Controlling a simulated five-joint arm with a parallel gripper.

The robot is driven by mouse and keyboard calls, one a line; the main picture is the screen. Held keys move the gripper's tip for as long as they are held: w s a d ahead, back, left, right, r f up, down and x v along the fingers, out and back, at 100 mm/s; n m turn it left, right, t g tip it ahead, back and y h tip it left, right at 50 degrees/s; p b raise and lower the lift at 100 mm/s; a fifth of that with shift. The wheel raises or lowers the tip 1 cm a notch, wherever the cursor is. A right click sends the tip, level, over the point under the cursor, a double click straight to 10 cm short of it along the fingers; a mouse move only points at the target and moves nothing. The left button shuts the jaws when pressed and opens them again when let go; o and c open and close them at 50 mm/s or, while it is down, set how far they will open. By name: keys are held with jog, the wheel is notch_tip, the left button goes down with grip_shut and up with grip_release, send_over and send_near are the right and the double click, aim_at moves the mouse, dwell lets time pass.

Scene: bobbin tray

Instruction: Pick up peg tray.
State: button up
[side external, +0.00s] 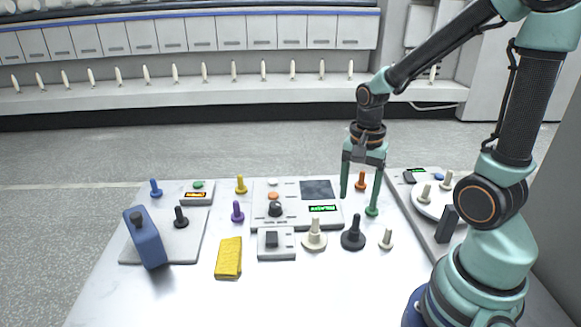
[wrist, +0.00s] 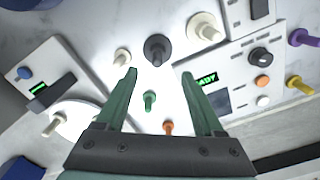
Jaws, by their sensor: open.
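No object is clearly marked as the peg tray. A round white dish (side external: 430,211) bearing cream pegs (side external: 424,194) sits on a grey panel at the right. The dish also shows at the left of the wrist view (wrist: 92,106). A flat grey plate (side external: 140,250) at the left bears a black peg (side external: 180,217) and a blue block (side external: 146,240). My gripper (side external: 359,204) points down, open, over the table's back right. In the wrist view its fingers (wrist: 160,73) are spread, with a green peg (wrist: 150,100) showing between them. I see nothing held.
An orange peg (side external: 361,181) stands behind my gripper. A black peg (side external: 353,234) and cream pegs (side external: 314,236) stand in front. A control panel (side external: 262,212) lies left of it, with a switch box (side external: 276,252). A yellow block (side external: 229,259) lies nearer. The front table is clear.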

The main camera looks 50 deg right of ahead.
aim_at(357, 214)
notch_tip(357, 214, down, 4)
jog(key=shift+r, duration=0.1)
jog(key=shift+s+f, duration=0.15)
jog(key=shift+f, duration=1.2)
jog(key=shift+s+f, duration=0.1)
jog(key=shift+f, duration=1.2)
grip_shut()
